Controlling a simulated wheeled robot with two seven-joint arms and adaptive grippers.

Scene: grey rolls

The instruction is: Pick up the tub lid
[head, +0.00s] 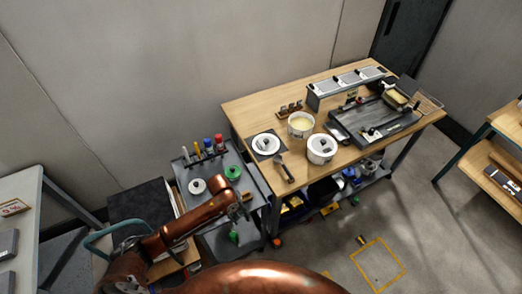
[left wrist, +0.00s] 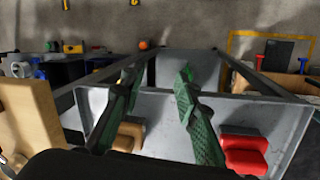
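A white round lid (head: 265,143) with a dark middle lies on a dark square mat (head: 275,155) at the left end of the wooden table. An open white tub (head: 300,124) with pale yellow contents stands to its right and behind. A second white tub (head: 321,148) looks covered, with a dark mark on top. My left gripper (head: 238,212) is over the front of the grey cart, left of the table and apart from the lid. In the left wrist view its green fingers (left wrist: 158,75) are spread with nothing between them. My right gripper is not in view.
The grey cart (head: 215,167) holds bottles, a white roll and a green roll (head: 233,172). A dark-ended utensil (head: 286,170) lies in front of the lid. A dark tray (head: 375,120) and a grey rack (head: 345,88) fill the table's right and back.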

